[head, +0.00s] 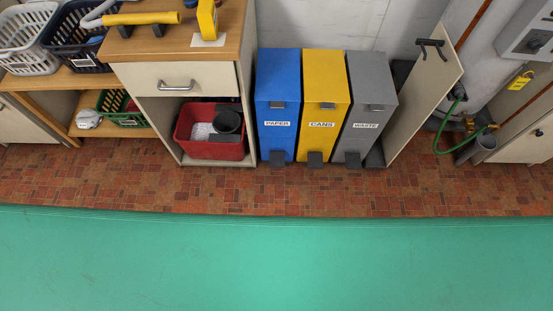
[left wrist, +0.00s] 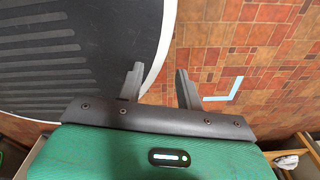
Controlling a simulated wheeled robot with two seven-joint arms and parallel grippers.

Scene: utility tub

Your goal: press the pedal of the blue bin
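The blue bin (head: 278,92) stands upright at the left of a row of three, with a white PAPER label on its front. Its lid looks closed. Its dark pedal (head: 277,158) sticks out at the foot, just above the tiled floor. My left gripper (left wrist: 160,82) shows only in the left wrist view, with its two grey fingers apart and nothing between them. It is over the tiled floor beside a dark ribbed surface with a white edge. The bin is not in that view. My right gripper is in neither view.
A yellow CANS bin (head: 320,90) and a grey WASTE bin (head: 369,95) stand right of the blue bin, each with a pedal. A cabinet with a red crate (head: 210,148) is at the left. An open panel (head: 425,95) is at the right. Tiled floor (head: 260,195) in front is clear.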

